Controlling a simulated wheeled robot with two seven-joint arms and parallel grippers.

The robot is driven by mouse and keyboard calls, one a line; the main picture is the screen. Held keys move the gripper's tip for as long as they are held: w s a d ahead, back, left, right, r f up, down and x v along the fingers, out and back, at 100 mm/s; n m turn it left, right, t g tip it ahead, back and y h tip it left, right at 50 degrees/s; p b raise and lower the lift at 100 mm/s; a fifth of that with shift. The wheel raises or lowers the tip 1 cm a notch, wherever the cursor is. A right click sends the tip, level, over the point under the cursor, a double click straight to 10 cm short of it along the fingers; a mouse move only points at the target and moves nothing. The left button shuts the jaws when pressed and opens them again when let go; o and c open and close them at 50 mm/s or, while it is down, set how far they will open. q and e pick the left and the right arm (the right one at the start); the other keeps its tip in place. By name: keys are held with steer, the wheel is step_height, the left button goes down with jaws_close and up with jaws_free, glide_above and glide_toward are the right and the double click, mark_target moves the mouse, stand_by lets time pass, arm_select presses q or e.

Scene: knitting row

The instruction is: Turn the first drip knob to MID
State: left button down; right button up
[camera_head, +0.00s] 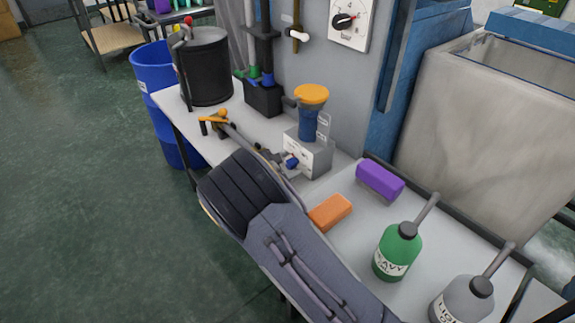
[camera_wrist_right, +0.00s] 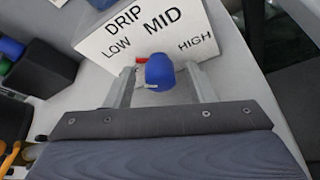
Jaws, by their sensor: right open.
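The drip knob, a blue round knob (camera_head: 291,161), sits on the front of a grey-white box (camera_head: 318,158) under an orange-topped blue cup. In the right wrist view the knob (camera_wrist_right: 160,72) is in front of a white plate (camera_wrist_right: 108,48) marked DRIP, LOW, MID and HIGH. A small red tab shows at the knob's upper left, on the LOW side; whether it is the pointer I cannot tell. My right gripper (camera_wrist_right: 163,82) is open, one finger on each side of the knob, with gaps showing. In the head view my right arm partly hides the fingers. My left gripper is not in view.
An orange block (camera_head: 330,211) and a purple block (camera_head: 380,180) lie on the grey table (camera_head: 350,240). A green oil can (camera_head: 397,252) and a grey one (camera_head: 462,300) stand at the right.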

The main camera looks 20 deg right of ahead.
steer(key=p+v, duration=0.1)
steer(key=v, duration=0.7)
steer(key=shift+f, duration=0.15)
steer(key=n+b, duration=0.1)
steer(key=b, duration=0.1)
steer(key=n+b, duration=0.1)
steer(key=b, duration=0.1)
steer(key=shift+w+a+f+g+b, duration=0.1)
steer(key=shift+w+f+g+b, duration=0.05)
steer(key=shift+f+g+b, duration=0.15)
steer(key=shift+w+r+n+b, duration=0.1)
steer(key=shift+r+n+b, duration=0.25)
steer(key=shift+n, duration=0.25)
steer(key=b+x, duration=0.1)
steer(key=x, duration=0.6)
steer(key=shift+w+d+b, duration=0.1)
steer(key=shift+d+b, duration=0.2)
steer(key=shift+b, duration=0.1)
steer(key=shift+c, duration=0.4)
